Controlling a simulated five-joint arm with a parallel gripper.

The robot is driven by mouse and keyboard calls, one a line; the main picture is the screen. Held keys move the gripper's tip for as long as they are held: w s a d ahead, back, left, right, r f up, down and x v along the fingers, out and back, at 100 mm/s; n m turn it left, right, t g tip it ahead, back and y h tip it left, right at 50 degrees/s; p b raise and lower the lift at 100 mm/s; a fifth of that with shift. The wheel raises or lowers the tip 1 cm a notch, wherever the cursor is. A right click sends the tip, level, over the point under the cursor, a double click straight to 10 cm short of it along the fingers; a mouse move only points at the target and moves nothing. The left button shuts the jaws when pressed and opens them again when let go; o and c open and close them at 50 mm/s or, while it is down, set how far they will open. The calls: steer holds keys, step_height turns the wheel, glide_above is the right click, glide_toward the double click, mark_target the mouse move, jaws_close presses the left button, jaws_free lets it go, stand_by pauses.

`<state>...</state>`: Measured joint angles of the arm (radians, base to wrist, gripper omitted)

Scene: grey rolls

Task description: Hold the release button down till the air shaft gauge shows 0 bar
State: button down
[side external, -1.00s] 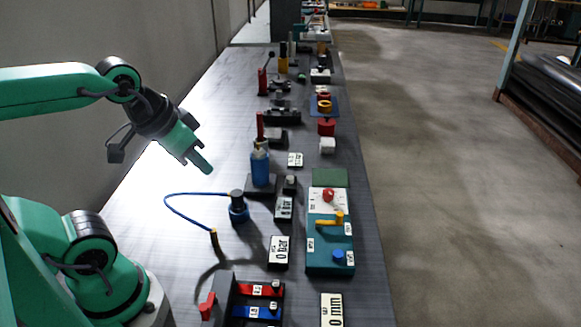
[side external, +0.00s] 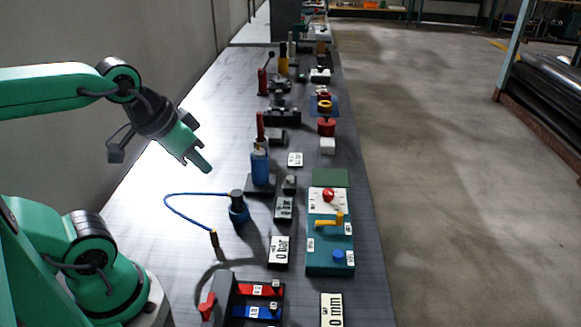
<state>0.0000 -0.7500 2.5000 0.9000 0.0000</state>
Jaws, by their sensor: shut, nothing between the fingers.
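My gripper (side external: 205,168) is shut and empty. It hangs in the air over the left part of the bench, well apart from the devices. A label reading "0 bar" (side external: 280,251) lies on the bench in the middle, beside the hose end. Another dark block with a white display (side external: 284,208) stands behind it, its text too small to read. I cannot tell which part is the release button.
A blue hose (side external: 185,195) curves to a dark-blue fitting (side external: 238,208). A blue cylinder (side external: 260,168) stands behind. A rack with red and blue bars (side external: 255,290) and a "0 mm" label (side external: 332,310) are in front. Several more devices line the bench farther back.

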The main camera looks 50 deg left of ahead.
steer(key=shift+w, duration=0.1)
stand_by(0.7)
steer(key=n+g, duration=0.6)
steer(key=n, duration=0.3)
glide_above(290, 178)
step_height(290, 178, down, 7)
steer(key=shift+a, duration=0.15)
steer(key=shift+f, duration=0.1)
stand_by(0.4)
step_height(290, 178, down, 14)
steer(key=shift+r, duration=0.1)
stand_by(0.7)
